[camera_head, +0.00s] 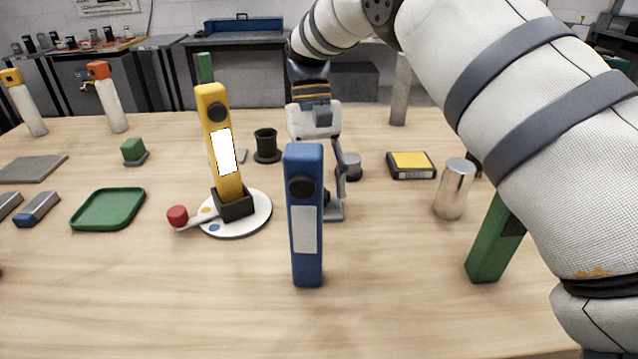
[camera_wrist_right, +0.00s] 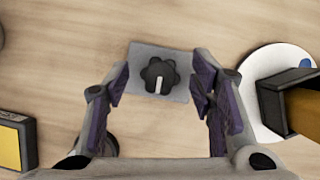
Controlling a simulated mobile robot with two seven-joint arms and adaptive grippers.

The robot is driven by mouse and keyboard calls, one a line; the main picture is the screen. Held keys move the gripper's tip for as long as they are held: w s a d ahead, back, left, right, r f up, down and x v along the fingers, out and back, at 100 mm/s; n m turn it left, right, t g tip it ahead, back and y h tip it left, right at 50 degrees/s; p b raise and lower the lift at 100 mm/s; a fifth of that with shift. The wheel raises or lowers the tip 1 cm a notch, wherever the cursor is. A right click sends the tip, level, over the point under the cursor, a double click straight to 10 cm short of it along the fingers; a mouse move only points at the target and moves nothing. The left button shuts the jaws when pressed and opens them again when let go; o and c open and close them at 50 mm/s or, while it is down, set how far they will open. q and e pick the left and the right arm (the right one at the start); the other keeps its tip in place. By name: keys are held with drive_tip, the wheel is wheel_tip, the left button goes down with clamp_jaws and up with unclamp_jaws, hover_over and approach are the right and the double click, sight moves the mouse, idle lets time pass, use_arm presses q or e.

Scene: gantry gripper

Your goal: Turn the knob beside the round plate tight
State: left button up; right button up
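The knob (camera_wrist_right: 159,76) is black and lobed with a white pointer mark, and sits on a grey square base (camera_wrist_right: 145,56). In the head view the base (camera_head: 334,212) shows beside the blue upright block, which hides most of the knob. The white round plate (camera_wrist_right: 250,112) lies to the right of the knob in the wrist view; in the head view the plate (camera_head: 258,222) is to the left. My right gripper (camera_wrist_right: 163,88) points down over the knob, with open fingers on either side and gaps between them and the knob. My left gripper is not in view.
A yellow upright block (camera_head: 222,150) stands in a black holder on the plate. The blue block (camera_head: 305,250) stands in front of my right gripper. A metal cylinder (camera_head: 454,190) and green block (camera_head: 492,245) are at right; a green tray (camera_head: 108,209) is at left.

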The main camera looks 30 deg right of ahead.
drive_tip(key=v, duration=0.7)
drive_tip(key=shift+r, duration=0.25)
drive_tip(key=shift+w, duration=0.1)
